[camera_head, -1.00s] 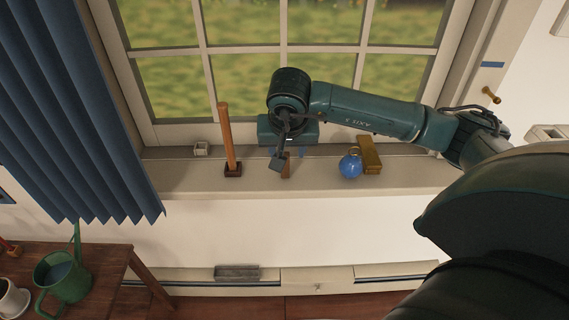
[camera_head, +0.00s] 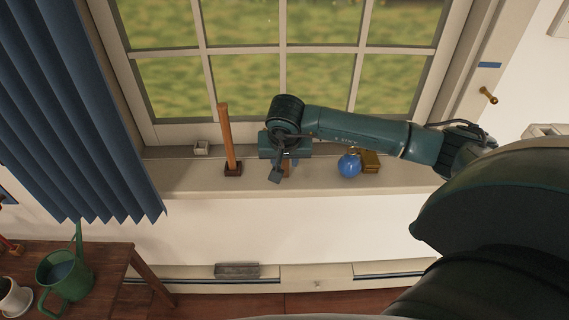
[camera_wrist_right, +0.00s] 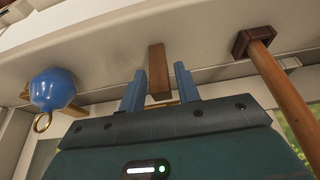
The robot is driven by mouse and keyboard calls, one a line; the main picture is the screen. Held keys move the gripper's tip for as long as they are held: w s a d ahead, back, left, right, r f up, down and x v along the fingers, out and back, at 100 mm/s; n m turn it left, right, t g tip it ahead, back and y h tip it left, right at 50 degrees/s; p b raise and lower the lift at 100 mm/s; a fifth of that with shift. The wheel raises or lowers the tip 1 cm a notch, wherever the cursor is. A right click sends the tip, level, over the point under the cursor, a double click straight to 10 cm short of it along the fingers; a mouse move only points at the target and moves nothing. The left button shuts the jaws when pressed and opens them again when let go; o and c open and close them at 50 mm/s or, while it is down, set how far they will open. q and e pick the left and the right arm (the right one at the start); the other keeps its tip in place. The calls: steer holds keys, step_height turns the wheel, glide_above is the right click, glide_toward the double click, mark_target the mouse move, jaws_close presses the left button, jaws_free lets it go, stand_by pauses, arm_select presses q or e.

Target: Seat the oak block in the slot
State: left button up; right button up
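The oak block (camera_head: 286,171) is a small brown upright block on the window sill, partly hidden behind my right gripper in the head view. My right gripper (camera_head: 284,165) is over it, pointing down at the sill. In the right wrist view, the block (camera_wrist_right: 158,70) lies between the two blue fingers of the right gripper (camera_wrist_right: 157,80), with a visible gap on at least one side, so the fingers look open around it. I cannot make out a slot for certain. My left gripper is out of view.
A mallet (camera_head: 227,140) stands handle-up on the sill (camera_head: 190,182), left of the block. The window is behind; a blue curtain (camera_head: 85,120) hangs left.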

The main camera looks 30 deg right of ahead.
jaws_close()
steer(key=shift+r, duration=0.15)
